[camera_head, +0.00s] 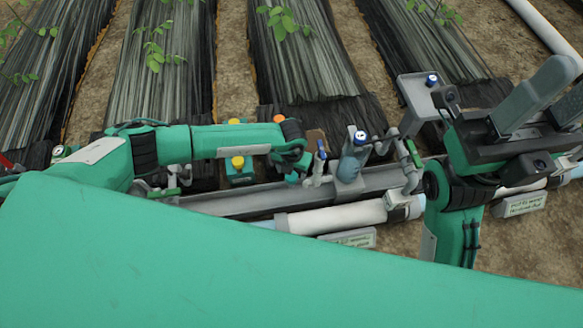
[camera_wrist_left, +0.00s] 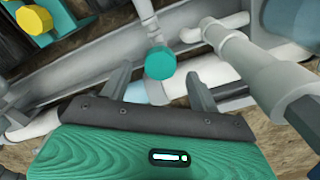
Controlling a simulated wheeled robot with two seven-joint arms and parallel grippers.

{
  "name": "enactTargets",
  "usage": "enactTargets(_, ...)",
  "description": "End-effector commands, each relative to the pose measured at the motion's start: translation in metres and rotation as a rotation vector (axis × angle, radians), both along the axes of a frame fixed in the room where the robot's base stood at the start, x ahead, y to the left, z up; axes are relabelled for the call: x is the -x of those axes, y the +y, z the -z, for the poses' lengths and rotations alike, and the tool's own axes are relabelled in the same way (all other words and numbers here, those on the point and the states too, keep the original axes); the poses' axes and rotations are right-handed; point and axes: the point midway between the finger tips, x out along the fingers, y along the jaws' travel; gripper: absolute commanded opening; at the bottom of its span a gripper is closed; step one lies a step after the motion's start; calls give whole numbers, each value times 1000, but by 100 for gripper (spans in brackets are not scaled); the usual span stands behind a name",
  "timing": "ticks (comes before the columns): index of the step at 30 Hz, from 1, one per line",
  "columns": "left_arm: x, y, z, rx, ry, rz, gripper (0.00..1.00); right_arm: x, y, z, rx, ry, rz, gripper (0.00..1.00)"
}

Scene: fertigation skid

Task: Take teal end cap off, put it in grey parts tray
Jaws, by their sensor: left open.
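The teal end cap (camera_wrist_left: 160,62) is on the end of a white pipe stub in the left wrist view. In the head view the cap (camera_head: 292,178) is small and partly hidden by my left gripper (camera_head: 297,166). In the wrist view my left gripper (camera_wrist_left: 157,75) is open, its two dark fingers apart, with the cap showing between and beyond the fingertips. I cannot tell the remaining distance. A grey tray (camera_head: 410,92), likely the parts tray, is right of centre. My right gripper (camera_head: 556,88) is at the right edge, partly cut off; its opening is unclear.
A grey rail (camera_head: 235,204) and white pipe (camera_head: 330,218) run across the skid. A blue-grey bottle (camera_head: 352,165) and blue-handled valve (camera_head: 321,150) stand right of the left gripper. Grey pipework (camera_wrist_left: 245,65) is close right.

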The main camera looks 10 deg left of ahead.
Motion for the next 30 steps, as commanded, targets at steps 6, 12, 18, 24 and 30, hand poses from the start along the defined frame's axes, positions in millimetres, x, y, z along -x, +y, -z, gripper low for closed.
enactTargets(6,0,0,0,1,-1,-31,62,0,-2,1,0,4,5,42)
enactTargets(12,0,0,1,1,-1,-30,62,0,-1,2,0,5,5,42)
enactTargets(18,0,0,10,0,0,-30,62,0,-1,8,0,5,5,42)
enactTargets(24,0,0,27,0,0,-31,62,0,-1,19,0,5,5,42)
enactTargets(30,0,0,42,0,0,-31,62,0,-1,28,0,5,5,42)
